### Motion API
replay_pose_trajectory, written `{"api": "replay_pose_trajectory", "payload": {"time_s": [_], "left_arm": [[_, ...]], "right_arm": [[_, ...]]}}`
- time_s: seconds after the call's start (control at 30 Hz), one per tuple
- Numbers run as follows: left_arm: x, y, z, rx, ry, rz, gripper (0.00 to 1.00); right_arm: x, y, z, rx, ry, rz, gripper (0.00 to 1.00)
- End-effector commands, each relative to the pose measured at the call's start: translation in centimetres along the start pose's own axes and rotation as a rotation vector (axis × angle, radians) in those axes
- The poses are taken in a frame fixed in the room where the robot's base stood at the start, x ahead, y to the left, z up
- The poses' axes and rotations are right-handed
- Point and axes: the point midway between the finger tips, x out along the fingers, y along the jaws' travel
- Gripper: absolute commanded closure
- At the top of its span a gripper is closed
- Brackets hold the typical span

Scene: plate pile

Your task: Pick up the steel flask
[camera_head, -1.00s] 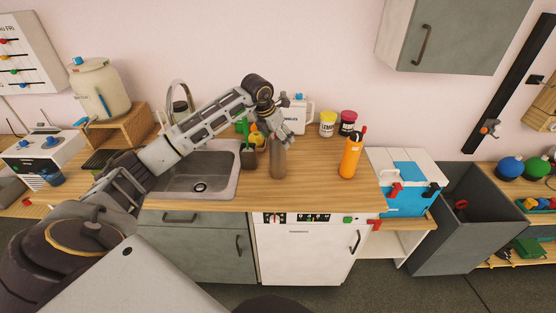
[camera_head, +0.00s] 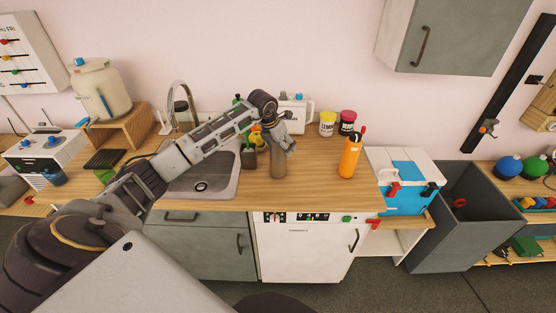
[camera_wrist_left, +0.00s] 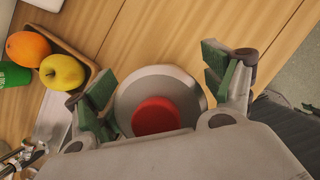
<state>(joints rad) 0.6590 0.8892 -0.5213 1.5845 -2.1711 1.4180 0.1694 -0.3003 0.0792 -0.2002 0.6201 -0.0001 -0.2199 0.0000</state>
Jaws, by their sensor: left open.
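The steel flask (camera_head: 278,163) stands upright on the wooden counter, right of the sink, a grey cylinder in the head view. Its top is hidden there by my left gripper (camera_head: 281,142). In the left wrist view, the round grey flask (camera_wrist_left: 124,96) with a red cap shows from above. My left gripper (camera_wrist_left: 162,92) is open, its green-padded fingers on either side of the flask's top. I cannot tell whether either pad touches it. My right gripper is not in view.
An orange bottle (camera_head: 350,158) stands to the right. A yellow-labelled jar (camera_head: 327,123) and a red jar (camera_head: 347,122) are behind. A tray holds an orange (camera_wrist_left: 28,47) and a yellow apple (camera_wrist_left: 62,72) beside the flask. The sink (camera_head: 213,185) lies left.

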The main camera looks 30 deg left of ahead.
Motion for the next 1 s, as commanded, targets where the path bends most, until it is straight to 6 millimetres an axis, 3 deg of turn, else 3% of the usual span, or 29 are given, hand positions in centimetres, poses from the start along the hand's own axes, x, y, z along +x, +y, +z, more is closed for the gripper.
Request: {"api": "replay_pose_trajectory", "payload": {"time_s": [0.07, 0.17, 0.7, 1.0], "left_arm": [[-0.02, 0.01, 0.01, 0.0, 0.0, 0.0, 0.17], [-0.03, 0.0, 0.01, 0.0, 0.0, 0.0, 0.28], [-0.05, 0.01, 0.02, 0.0, 0.0, 0.0, 0.98], [-0.18, 0.03, 0.14, 0.0, -0.004, 0.0, 1.0]], "right_arm": [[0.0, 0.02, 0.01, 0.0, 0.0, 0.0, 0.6], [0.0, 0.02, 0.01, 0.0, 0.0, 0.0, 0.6], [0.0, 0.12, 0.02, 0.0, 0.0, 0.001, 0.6], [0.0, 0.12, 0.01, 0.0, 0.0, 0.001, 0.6]]}}
